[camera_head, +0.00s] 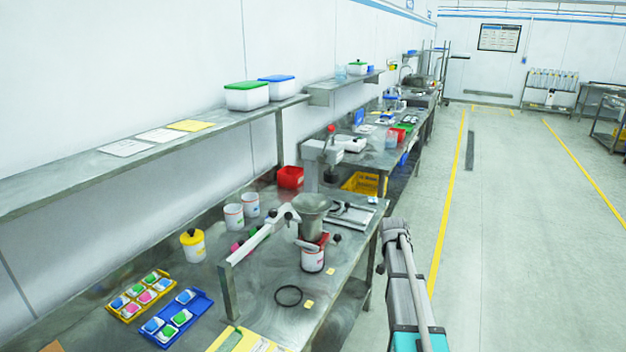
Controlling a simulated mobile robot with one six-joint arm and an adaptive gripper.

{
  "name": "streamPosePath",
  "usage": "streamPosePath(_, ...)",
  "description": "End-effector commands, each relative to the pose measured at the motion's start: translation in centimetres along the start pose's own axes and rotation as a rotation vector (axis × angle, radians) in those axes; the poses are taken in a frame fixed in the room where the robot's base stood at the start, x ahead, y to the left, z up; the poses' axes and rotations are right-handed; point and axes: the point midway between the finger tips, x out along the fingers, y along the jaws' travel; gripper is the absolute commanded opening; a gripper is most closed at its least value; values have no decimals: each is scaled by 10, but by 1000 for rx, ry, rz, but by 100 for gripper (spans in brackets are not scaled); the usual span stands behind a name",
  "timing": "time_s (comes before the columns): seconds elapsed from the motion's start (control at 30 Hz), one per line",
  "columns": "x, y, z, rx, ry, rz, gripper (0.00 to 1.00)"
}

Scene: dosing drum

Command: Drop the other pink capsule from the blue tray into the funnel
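The blue tray (205,310) lies on the steel bench at lower left. It holds blue capsules (185,296) and green capsules (181,317); I cannot make out a pink one in it. The yellow tray (124,316) beside it holds several capsules, among them pink ones (145,296). The grey metal funnel (312,203) stands upright above a white and red container (313,260), to the right of the trays. Its inside is too small to read. My arm shows at the lower right, but I cannot see my gripper.
A metal beam (258,238) runs beside the funnel. A yellow-lidded jar (193,245), white cups (234,217) and a black ring (288,296) stand or lie on the bench. A shelf (60,184) overhangs its back. The floor at right is clear.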

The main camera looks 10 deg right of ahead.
Motion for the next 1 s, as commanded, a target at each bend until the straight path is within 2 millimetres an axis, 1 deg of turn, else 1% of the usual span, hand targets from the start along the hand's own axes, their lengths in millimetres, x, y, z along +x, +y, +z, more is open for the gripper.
streamPosePath(0.13, -2, -8, 4, -11, 0, -5, 44)
streamPosePath(0.37, -3, -14, 6, -19, 0, -8, 44)
streamPosePath(0.57, -12, -20, 6, -42, -2, -17, 44)
streamPosePath(0.77, -37, -37, 6, -111, -8, -45, 44)
streamPosePath(1.0, -81, -70, 10, -247, -17, -98, 44)
